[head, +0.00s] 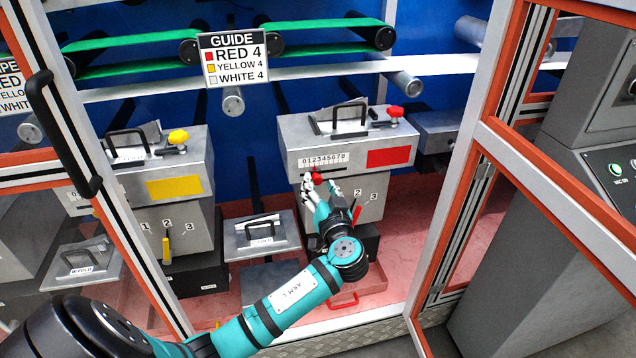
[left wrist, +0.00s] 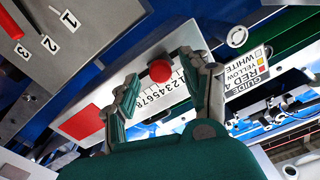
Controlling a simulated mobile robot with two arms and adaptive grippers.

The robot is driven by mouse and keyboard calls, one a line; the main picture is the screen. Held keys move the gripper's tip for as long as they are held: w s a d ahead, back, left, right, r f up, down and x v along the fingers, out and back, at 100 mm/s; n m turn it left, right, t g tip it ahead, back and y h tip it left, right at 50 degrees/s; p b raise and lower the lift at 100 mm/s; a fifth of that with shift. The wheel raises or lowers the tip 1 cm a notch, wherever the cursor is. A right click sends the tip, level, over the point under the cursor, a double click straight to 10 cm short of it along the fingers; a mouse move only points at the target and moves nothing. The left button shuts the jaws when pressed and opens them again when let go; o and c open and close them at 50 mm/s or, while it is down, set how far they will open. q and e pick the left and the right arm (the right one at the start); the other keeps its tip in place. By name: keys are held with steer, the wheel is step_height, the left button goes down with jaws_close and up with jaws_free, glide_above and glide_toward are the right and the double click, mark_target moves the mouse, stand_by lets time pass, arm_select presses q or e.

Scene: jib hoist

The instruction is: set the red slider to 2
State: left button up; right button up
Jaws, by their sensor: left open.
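The red slider's round knob (head: 317,177) sits at the front of the grey machine head with a red plate (head: 389,157). Just above it is a number scale (head: 323,159) running 0 to 8. My left gripper (head: 321,187) is open at the knob. In the left wrist view, the knob (left wrist: 160,71) shows between the two spread fingers (left wrist: 158,80), with a gap visible on both sides. The scale (left wrist: 154,98) runs behind it, with the larger digits clear. The knob stands near the low end, but I cannot tell its exact number.
A red lever (head: 357,212) beside labels 1, 2, 3 is just below right of the hand. A guide sign (head: 233,57) hangs above. A similar yellow-plated unit (head: 174,187) stands left. An open framed door (head: 470,170) bounds the right side.

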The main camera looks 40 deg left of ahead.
arm_select(q)
steer(key=v, duration=1)
steer(key=s+d+f+m+g+h, duration=0.1)
steer(key=s+f+m+h, duration=0.15)
steer(key=f, duration=0.95)
steer(key=s+d+f+m+g+h, duration=0.1)
steer(key=s+f+m+g+h, duration=0.15)
steer(key=f, duration=0.95)
steer(key=s+d+f+m+g+h, duration=0.1)
steer(key=d+f+m+h, duration=0.2)
steer(key=f, duration=0.8)
steer(key=s+f+m+g+h+p, duration=0.1)
steer(key=s+f+m+g+h, duration=0.15)
steer(key=s+f, duration=1.15)
steer(key=s+d+f+n+g+h, duration=0.1)
steer(key=s+f, duration=0.3)
steer(key=s, duration=0.7)
steer(key=s+f+n+g+h, duration=0.1)
steer(key=s+f, duration=0.3)
steer(key=s, duration=0.8)
steer(key=shift+s+d+f+g+h+p, duration=0.15)
steer(key=shift+d+f+g+h+p, duration=0.35)
steer(key=shift+g, duration=0.4)
